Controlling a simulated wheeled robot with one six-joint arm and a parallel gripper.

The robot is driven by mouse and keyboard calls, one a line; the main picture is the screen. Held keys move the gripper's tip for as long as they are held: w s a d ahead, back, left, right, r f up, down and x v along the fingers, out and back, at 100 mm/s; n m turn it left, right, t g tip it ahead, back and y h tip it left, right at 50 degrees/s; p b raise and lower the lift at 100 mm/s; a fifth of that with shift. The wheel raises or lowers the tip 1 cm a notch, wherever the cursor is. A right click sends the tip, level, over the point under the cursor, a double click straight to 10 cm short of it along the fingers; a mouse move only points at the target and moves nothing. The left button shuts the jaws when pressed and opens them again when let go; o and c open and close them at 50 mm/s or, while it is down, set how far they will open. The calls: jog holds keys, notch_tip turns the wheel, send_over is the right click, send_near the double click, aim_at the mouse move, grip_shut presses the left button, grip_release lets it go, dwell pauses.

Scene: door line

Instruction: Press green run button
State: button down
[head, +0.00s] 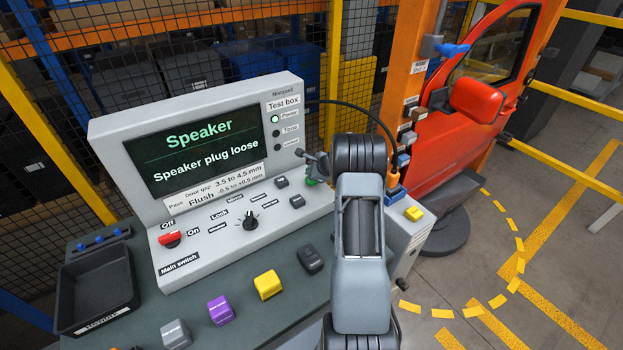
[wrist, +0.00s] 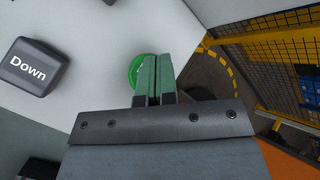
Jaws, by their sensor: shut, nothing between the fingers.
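The green run button (wrist: 135,70) is a round button on the light panel in the wrist view. My gripper's fingers cover its right part. My gripper (wrist: 157,79) is shut and empty, its two greenish fingertips together just over the button's right side. I cannot tell whether they touch it. In the head view my arm hides most of this spot; a small green patch (head: 312,182) shows beside the gripper. The test box (head: 195,150) has a screen reading "Speaker plug loose".
A dark "Down" button (wrist: 34,66) lies left of the green one. A red main switch (head: 169,239), a yellow button (head: 413,213) and several coloured blocks are nearby. A black tray (head: 97,290) is at left. A red car door (head: 455,130) stands at right.

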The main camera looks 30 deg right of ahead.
jog(key=shift+r, duration=0.2)
jog(key=shift+r+p, duration=1.6)
jog(key=shift+r, duration=0.75)
jog(key=shift+r, duration=0.2)
notch_tip(320, 180, up, 8)
jog(key=p, duration=0.1)
jog(key=shift+r, duration=0.1)
